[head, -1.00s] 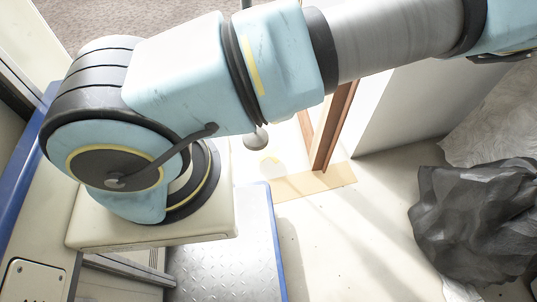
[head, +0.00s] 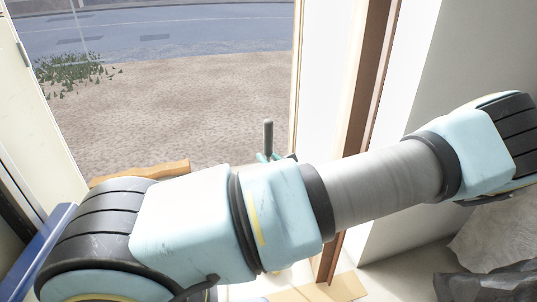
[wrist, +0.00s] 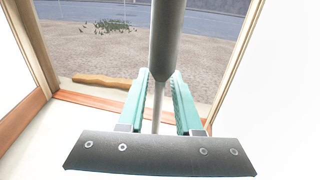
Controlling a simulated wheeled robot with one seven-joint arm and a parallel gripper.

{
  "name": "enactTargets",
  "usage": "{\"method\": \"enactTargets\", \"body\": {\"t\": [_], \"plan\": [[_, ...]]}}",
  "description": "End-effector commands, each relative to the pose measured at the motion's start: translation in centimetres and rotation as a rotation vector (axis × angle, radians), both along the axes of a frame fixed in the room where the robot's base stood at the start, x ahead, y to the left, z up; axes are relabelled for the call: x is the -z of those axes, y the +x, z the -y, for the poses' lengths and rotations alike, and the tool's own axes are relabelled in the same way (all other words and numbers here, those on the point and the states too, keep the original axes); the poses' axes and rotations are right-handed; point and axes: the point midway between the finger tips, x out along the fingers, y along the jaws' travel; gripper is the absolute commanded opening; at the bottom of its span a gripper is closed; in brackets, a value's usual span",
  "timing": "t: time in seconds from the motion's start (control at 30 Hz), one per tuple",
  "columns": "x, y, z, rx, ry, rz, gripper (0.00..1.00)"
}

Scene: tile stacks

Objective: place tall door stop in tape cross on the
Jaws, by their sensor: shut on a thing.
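The tall door stop, a slim grey rod with a thicker dark handle (wrist: 167,38), stands between the teal fingers of my gripper (wrist: 160,80) in the wrist view. My gripper is shut on it. In the head view the door stop's dark upper end (head: 268,136) rises upright above the teal fingertips (head: 268,157), behind my arm. The rest of the gripper and most of the rod are hidden by my arm there. I cannot make out the tape cross in either view.
An open doorway shows gravel (head: 190,110) and a road (head: 180,32) outside. A wooden bar (head: 140,172) lies at the sill. A brown door frame (head: 370,85) and white wall (head: 440,130) stand right. A dark bag (head: 485,286) lies lower right.

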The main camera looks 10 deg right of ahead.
Motion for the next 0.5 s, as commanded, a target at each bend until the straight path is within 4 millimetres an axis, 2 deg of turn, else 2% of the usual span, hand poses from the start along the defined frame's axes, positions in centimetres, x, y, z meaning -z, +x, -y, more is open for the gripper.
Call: {"method": "enactTargets", "body": {"t": [0.13, 0.4, 0.5], "plan": [[0.4, 0.1, 0.0, 0.0, 0.0, 0.009, 0.0], [3.4, 0.1, 0.0, -0.001, 0.0, 0.009, 0.0], [3.7, 0.1, 0.0, -0.001, 0.0, 0.009, 0.0]]}}
